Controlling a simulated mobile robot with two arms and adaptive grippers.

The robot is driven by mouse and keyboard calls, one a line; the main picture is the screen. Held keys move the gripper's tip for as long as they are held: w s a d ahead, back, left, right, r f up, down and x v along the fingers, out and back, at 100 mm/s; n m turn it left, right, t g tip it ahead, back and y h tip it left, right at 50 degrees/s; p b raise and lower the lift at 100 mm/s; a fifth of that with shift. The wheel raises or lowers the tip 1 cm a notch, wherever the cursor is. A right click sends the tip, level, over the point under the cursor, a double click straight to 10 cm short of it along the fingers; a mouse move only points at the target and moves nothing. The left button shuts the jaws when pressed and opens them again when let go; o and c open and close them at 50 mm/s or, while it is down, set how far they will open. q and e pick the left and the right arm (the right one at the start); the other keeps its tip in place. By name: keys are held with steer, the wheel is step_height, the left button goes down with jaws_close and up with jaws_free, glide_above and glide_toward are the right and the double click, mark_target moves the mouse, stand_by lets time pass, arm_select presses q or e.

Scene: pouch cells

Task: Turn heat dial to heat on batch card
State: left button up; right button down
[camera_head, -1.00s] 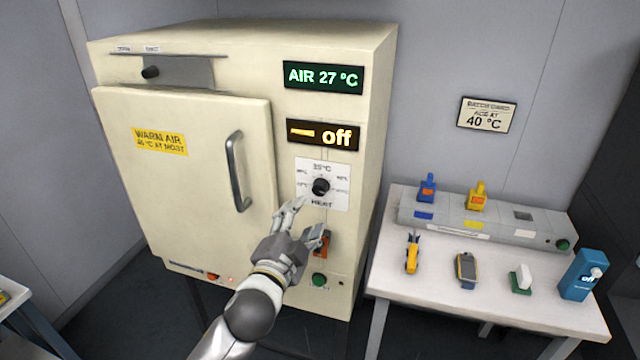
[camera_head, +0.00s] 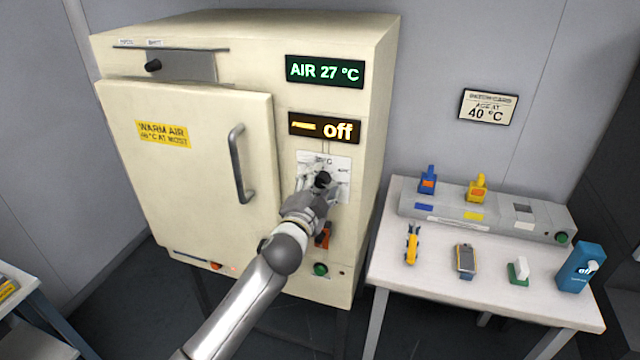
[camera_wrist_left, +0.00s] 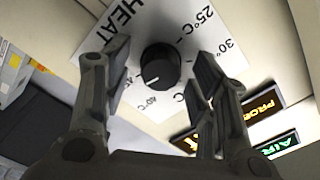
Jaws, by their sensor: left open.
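The black heat dial (camera_head: 323,179) sits on a white scale plate (camera_head: 343,163) on the cream oven's front. In the left wrist view the dial (camera_wrist_left: 160,67) lies between the two open fingers of my left gripper (camera_wrist_left: 158,75), with a gap on each side. Its white pointer mark is toward the 40 °C side of the scale as far as I can tell. In the head view my left gripper (camera_head: 318,186) covers part of the plate. The batch card (camera_head: 488,107) on the wall reads 40 °C. My right gripper is not in view.
The oven displays (camera_head: 325,72) read AIR 27 °C and off (camera_head: 324,128). A red-orange switch (camera_head: 323,236) and green button (camera_head: 320,270) are below the dial. The door handle (camera_head: 241,177) juts out at left. A side table (camera_head: 400,284) holds small tools.

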arm_select(q)
steer(key=shift+c, duration=0.2)
steer(key=c, duration=1)
steer(key=shift+o, duration=0.2)
steer(key=shift+n, duration=0.3)
steer(key=n, duration=0.9)
steer(key=shift+p, duration=0.4)
steer(key=o, duration=1)
steer(key=shift+a, duration=0.1)
